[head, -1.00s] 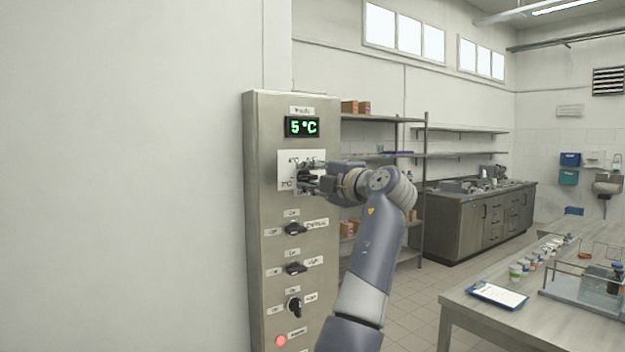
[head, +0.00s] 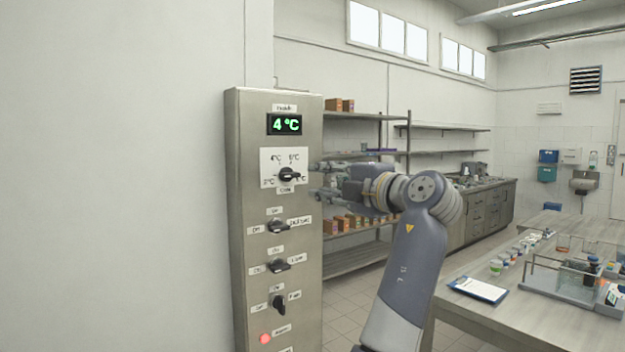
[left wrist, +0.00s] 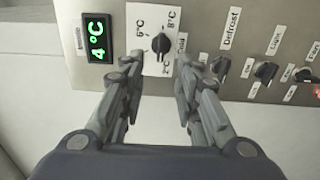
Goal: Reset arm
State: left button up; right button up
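My left gripper (head: 318,181) is off the right edge of the steel control panel (head: 237,215) in the head view, pointing left toward it. In the left wrist view its two fingers (left wrist: 157,68) are spread apart with nothing between them. The temperature knob (head: 289,174) is black on a white plate with degree marks; it also shows beyond the fingertips in the left wrist view (left wrist: 161,43), apart from them. The green display (head: 285,124) reads 4 °C. My right gripper is in neither view.
Below the temperature knob are three smaller black knobs, including the Defrost knob (head: 278,227), and a lit red lamp (head: 265,338). A shelf rack (head: 352,272) stands behind my arm. A table (head: 500,318) with a clipboard (head: 479,289) and cups is at right.

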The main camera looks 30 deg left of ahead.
pick_arm(q)
jog(key=shift+s+d, duration=0.15)
jog(key=shift+d, duration=0.2)
